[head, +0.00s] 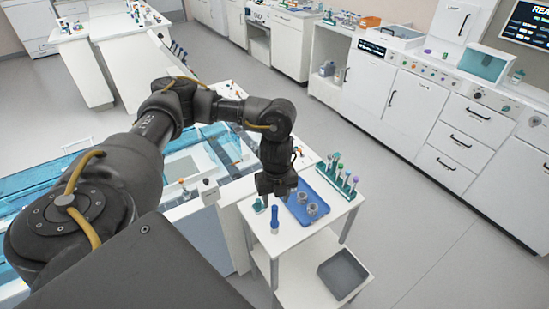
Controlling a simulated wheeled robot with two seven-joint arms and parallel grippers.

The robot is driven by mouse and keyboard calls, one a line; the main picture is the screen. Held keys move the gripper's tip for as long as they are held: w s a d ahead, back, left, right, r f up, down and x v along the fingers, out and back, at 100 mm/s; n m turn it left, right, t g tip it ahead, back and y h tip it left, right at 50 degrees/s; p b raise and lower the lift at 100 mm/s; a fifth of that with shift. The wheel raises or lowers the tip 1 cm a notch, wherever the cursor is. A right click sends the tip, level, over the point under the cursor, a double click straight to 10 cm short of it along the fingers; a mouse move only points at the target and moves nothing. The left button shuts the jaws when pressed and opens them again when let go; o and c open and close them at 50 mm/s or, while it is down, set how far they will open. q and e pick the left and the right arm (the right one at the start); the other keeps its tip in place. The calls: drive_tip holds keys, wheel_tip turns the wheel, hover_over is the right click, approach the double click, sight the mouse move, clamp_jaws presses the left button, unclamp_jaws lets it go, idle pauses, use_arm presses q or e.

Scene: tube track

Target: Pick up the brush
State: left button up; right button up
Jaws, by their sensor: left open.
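My left gripper (277,197) points down over the left part of a small white side table (295,237). It is open, with its fingertips close to the left edge of a blue tray (333,208). A slim blue upright object (275,219) stands on the table just below the fingertips; it may be the brush, but it is too small to tell. The gripper hides part of the tray and whatever lies behind it. My right gripper is not in view.
Two small grey round parts (312,209) sit in the tray. A teal rack with several capped tubes (344,178) stands behind it. A small teal item (259,204) is left of the gripper. A grey bin (343,273) sits on the lower shelf. Open floor lies to the right.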

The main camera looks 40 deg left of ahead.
sight(275, 213)
use_arm(q)
drive_tip(key=shift+f, duration=1.5)
drive_tip(key=shift+f+p, duration=0.45)
drive_tip(key=shift+p, duration=0.15)
drive_tip(key=f+p, duration=0.1)
drive_tip(key=f, duration=0.3)
drive_tip(key=shift+a+f, duration=0.15)
drive_tip(key=shift+a, duration=0.05)
drive_tip(key=shift+c, duration=0.3)
clamp_jaws()
